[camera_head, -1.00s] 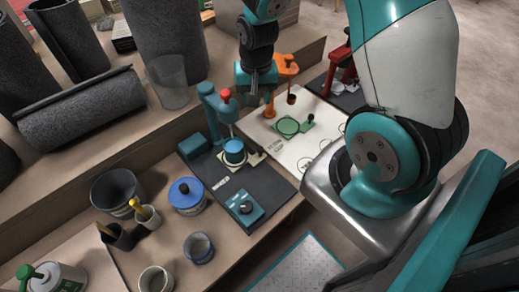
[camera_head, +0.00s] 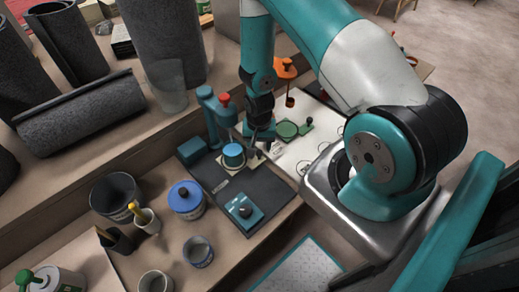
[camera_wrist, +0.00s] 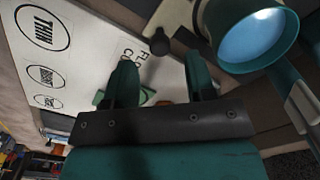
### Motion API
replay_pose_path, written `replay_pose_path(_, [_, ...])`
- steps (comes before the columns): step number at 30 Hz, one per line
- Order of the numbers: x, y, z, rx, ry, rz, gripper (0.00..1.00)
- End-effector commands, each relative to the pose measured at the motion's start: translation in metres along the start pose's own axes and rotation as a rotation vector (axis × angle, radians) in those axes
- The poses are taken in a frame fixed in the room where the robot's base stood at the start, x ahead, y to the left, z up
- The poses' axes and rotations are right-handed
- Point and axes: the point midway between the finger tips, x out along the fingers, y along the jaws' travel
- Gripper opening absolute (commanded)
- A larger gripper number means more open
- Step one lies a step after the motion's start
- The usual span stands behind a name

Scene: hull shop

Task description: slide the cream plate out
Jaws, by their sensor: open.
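The cream plate (camera_head: 252,162) lies under the blue cup (camera_head: 233,155) of the teal stand (camera_head: 215,118), on a dark mat. In the wrist view the cream plate (camera_wrist: 180,22) shows at the top, with a dark knob, beside the blue cup (camera_wrist: 248,35). My gripper (camera_head: 259,143) is close to the plate's exposed end in the head view. In the wrist view my gripper (camera_wrist: 162,72) has two teal fingers spread apart with nothing between them. The knob lies beyond the fingertips. I cannot tell the exact gap.
A white board (camera_head: 290,153) with printed circles bears a green plate (camera_head: 289,130) with a knob, behind my gripper. An orange stand (camera_head: 285,70) is at the back. A teal block (camera_head: 244,211), a blue-lidded pot (camera_head: 186,197) and several cups stand in front and left.

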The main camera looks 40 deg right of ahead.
Motion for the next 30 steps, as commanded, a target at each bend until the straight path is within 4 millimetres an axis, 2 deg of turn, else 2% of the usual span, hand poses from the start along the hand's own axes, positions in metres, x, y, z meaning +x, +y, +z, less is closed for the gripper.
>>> replay_pose_path(1, [0.010,0.001,0.001,0.000,-0.004,0.002,0.50])
replay_pose_path(6, [0.030,0.000,0.000,0.000,-0.001,0.001,0.50])
replay_pose_path(10, [0.037,0.000,0.000,0.000,-0.001,0.000,0.50])
replay_pose_path(18, [0.038,0.000,0.000,0.000,0.000,0.000,0.50])
replay_pose_path(20, [0.038,0.000,0.000,0.000,0.000,0.000,0.39])
replay_pose_path(25, [0.038,0.000,0.000,0.000,0.000,0.000,0.00])
replay_pose_path(30, [0.038,0.001,0.001,0.000,-0.001,0.000,0.00])
